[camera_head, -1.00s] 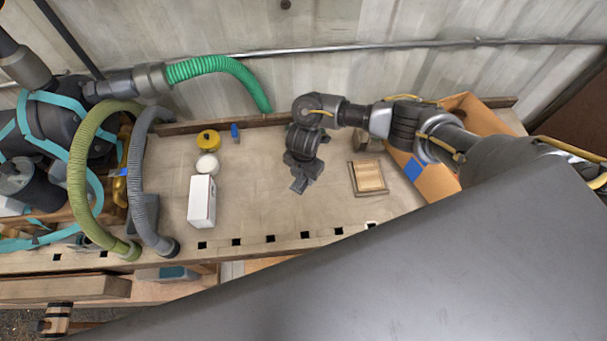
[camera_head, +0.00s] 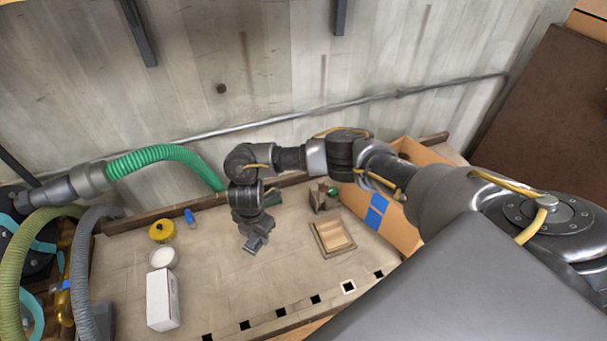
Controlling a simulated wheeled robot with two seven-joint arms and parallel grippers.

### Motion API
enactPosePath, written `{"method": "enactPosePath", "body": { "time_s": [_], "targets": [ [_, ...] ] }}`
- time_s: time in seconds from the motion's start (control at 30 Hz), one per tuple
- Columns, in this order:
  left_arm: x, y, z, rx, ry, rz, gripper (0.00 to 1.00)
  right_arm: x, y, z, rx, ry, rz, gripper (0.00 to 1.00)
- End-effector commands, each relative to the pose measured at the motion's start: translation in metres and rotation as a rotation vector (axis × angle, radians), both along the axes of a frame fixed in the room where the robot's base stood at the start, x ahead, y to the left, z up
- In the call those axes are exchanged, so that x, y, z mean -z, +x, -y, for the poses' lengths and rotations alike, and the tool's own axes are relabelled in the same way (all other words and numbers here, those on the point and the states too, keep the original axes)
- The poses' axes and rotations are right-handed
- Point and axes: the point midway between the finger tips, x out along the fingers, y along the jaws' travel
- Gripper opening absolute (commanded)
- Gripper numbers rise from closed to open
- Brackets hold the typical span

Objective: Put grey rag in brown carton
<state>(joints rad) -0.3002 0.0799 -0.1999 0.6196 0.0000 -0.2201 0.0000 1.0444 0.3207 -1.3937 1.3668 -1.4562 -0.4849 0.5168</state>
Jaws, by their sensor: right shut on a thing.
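The brown carton (camera_head: 399,231) stands at the right end of the workbench, partly hidden behind my right arm. Blue patches show on its near side, and its inside is mostly out of sight. My right gripper (camera_head: 256,244) points down over the middle of the bench, left of the carton and apart from it. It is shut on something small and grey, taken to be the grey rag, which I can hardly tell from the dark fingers. No other grey rag shows on the bench. My left gripper is not in view.
A wooden tray (camera_head: 332,236) lies between gripper and carton. A white box (camera_head: 162,299), a white round item (camera_head: 163,257), a yellow tape roll (camera_head: 161,231) and a small blue item (camera_head: 190,217) are at left. A green hose (camera_head: 165,155) hangs behind. The bench's front middle is clear.

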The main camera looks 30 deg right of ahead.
Motion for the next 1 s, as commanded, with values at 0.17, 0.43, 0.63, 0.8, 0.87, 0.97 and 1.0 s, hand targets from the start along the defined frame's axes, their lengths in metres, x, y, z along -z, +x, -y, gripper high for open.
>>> {"method": "enactPosePath", "body": {
  "time_s": [0.17,0.43,0.63,0.8,0.87,0.97,1.0],
  "targets": [
    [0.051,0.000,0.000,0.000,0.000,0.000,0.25,-0.042,0.020,0.002,0.269,-0.004,0.013,0.16],
    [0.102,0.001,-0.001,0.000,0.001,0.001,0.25,-0.096,-0.016,0.041,0.762,-0.003,0.005,0.16],
    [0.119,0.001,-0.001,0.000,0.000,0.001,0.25,-0.113,-0.043,0.066,0.996,0.000,0.001,0.16],
    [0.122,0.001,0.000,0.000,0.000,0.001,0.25,-0.118,-0.053,0.074,1.072,0.000,-0.003,0.16],
    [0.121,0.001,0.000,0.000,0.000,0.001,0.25,-0.119,-0.053,0.074,1.079,0.000,-0.003,0.16],
    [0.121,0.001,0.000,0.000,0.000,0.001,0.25,-0.120,-0.053,0.074,1.079,0.000,-0.003,0.16],
    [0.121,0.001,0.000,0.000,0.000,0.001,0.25,-0.120,-0.053,0.074,1.078,0.000,-0.003,0.16]
  ]
}}
